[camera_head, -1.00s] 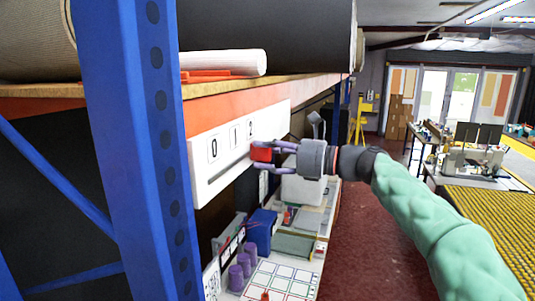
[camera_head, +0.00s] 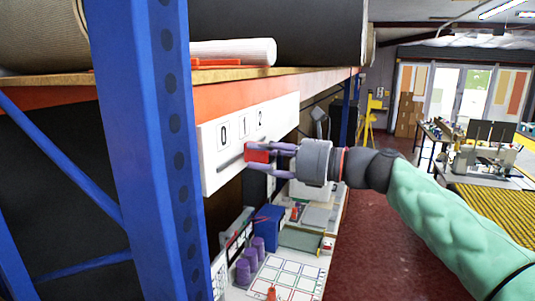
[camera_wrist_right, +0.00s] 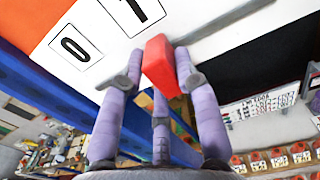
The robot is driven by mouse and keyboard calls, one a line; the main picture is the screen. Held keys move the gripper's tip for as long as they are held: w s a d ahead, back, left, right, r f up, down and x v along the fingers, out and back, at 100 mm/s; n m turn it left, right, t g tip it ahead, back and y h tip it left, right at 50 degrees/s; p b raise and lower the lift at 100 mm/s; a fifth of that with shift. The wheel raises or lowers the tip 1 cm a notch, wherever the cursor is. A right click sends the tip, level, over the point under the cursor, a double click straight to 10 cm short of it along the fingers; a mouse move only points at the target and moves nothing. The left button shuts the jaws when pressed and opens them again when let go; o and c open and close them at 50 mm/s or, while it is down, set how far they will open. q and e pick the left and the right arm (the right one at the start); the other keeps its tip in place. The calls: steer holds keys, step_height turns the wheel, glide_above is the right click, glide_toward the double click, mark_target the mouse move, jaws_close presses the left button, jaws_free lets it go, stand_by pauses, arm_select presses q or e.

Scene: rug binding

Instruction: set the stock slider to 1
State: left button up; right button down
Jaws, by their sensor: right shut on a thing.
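The stock slider is a white panel (camera_head: 208,172) on the shelf's front edge, with a slot below the number labels 0 (camera_head: 224,131), 1 (camera_head: 243,124) and 2 (camera_head: 260,117). Its red knob (camera_head: 255,152) sticks out from the slot. My right gripper (camera_head: 272,158) is shut on the knob, coming from the right. In the right wrist view, the red knob (camera_wrist_right: 158,65) sits between the purple fingers, roughly below the 1 label (camera_wrist_right: 135,10) and to the right of the 0 label (camera_wrist_right: 75,48). Its exact place in the slot is partly hidden. My left gripper is not in view.
A blue rack post (camera_head: 150,150) stands close left of the panel. Rolls (camera_head: 232,52) lie on the shelf above. Below, a bench holds purple cylinders (camera_head: 244,272), a blue box (camera_head: 268,224) and a grid sheet (camera_head: 285,278). The red floor (camera_head: 350,240) is clear.

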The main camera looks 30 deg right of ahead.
steer(key=c, duration=0.9)
jaws_free()
steer(key=v, duration=1.2)
